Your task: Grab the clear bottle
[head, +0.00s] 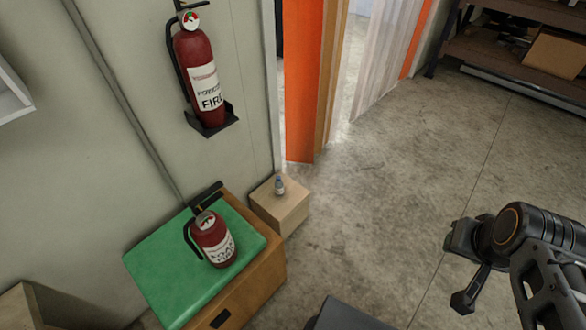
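The box is on the floor beside the wall, left of the orange door frame. My gripper (463,270) is at the right of the view, far to the right of the bottle. Its two fingers look spread apart, with nothing between them.
A red fire extinguisher (213,240) stands on a green-topped wooden cabinet (160,262) left of the box. Another extinguisher (200,75) hangs on the wall above. A shelf (480,48) is at the back right. The middle floor (370,195) is clear.

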